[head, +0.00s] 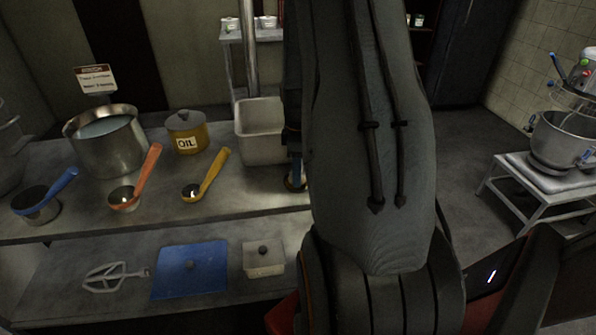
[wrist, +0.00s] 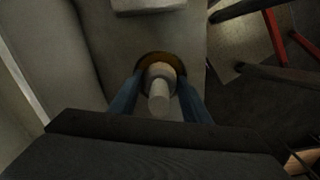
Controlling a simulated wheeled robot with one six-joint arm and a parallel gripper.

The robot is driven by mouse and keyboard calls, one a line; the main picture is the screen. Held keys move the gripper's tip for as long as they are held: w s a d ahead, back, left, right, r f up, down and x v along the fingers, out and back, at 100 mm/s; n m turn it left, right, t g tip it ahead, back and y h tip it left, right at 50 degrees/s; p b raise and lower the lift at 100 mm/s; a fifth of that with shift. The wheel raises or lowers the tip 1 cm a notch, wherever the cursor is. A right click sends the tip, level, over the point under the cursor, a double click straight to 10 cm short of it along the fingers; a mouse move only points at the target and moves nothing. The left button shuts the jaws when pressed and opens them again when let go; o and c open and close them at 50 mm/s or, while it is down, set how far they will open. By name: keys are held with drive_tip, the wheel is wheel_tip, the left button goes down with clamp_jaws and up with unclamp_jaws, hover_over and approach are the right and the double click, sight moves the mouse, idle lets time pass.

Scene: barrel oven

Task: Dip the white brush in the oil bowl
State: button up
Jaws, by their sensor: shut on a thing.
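In the wrist view my gripper (wrist: 160,84) has its two blue fingers on either side of a pale white brush (wrist: 158,98), shut on it. The brush points down toward a round bowl (wrist: 145,62) with a brownish-gold rim. The brush's lower end overlaps the bowl's opening. I cannot tell whether its tip touches the oil. In the head view my gripper (head: 295,172) shows only as a blue sliver at the counter's right end, over a small part of the bowl (head: 291,184). My arm hides the brush there.
On the counter (head: 240,195) stand a yellow OIL pot (head: 187,133), a grey bin (head: 261,145), a large steel pot (head: 105,145) and ladles with blue, orange and yellow handles. A mixer (head: 568,140) stands on a separate table at the right. Floor between is open.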

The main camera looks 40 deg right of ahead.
drive_tip(key=shift+f, duration=0.5)
idle(1.8)
drive_tip(key=shift+r+p, duration=3)
drive_tip(key=shift+r, duration=0.6)
